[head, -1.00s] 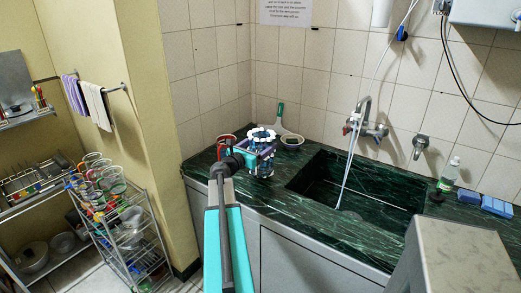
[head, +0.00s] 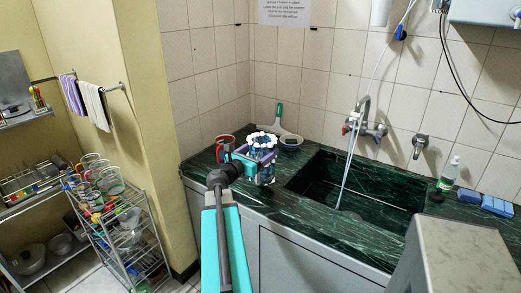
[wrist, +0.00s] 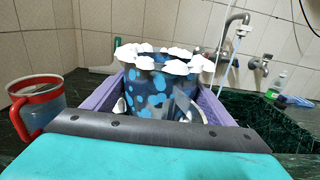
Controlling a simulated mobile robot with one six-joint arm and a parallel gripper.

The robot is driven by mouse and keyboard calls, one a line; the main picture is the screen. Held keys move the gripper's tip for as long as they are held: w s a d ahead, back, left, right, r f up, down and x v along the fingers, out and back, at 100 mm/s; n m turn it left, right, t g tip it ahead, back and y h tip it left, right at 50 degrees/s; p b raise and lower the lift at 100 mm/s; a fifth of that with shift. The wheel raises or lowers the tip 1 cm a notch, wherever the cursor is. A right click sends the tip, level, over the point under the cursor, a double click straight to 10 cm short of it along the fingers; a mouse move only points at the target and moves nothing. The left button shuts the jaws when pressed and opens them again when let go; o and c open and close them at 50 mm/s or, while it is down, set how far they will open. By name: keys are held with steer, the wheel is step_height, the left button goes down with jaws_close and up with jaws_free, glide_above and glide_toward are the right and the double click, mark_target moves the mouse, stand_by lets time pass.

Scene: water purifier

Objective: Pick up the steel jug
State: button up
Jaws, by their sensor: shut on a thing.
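A jug with grey sides, blue spots and a white cloud-like rim (head: 267,177) is at the counter's left end, left of the sink. It also shows upright in the wrist view (wrist: 150,94), with a greyish handle toward the right. My gripper (head: 258,156) is shut on it; its purple fingers lie along both sides of the jug in the wrist view (wrist: 158,108). The jug's lower part is hidden there by my gripper's body. I cannot tell whether its base touches the counter.
A red-rimmed mug (head: 225,148) stands close left of the jug, also in the wrist view (wrist: 42,98). Tiled walls close the back.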

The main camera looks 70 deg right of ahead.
mark_target(262, 154)
steer(key=shift+s+a+r+b, duration=0.1)
steer(key=shift+s+a, duration=0.25)
steer(key=shift+a, duration=0.3)
steer(key=shift+s+a+r+b, duration=0.1)
steer(key=shift+s+a, duration=0.2)
steer(key=shift+a, duration=0.4)
steer(key=shift+s+a+r+b, duration=0.1)
steer(key=shift+s+a, duration=0.25)
steer(key=shift+a, duration=0.3)
steer(key=shift+d+p, duration=0.1)
steer(key=shift+p, duration=0.85)
steer(key=shift+s+a+r+p, duration=0.15)
steer(key=shift+a+p, duration=0.3)
steer(key=shift+p, duration=2.05)
steer(key=shift+s+a+p, duration=0.25)
steer(key=shift+a+p, duration=0.15)
steer(key=shift+p, duration=2.1)
steer(key=shift+s+a+p, duration=0.2)
steer(key=shift+a+p, duration=0.3)
steer(key=shift+p, duration=1.15)
steer(key=shift+s+a+p, duration=0.25)
steer(key=shift+a+p, duration=0.25)
steer(key=shift+p, duration=0.6)
steer(key=shift+s+a+p, duration=0.2)
steer(key=shift+a+p, duration=0.3)
steer(key=shift+p, duration=0.6)
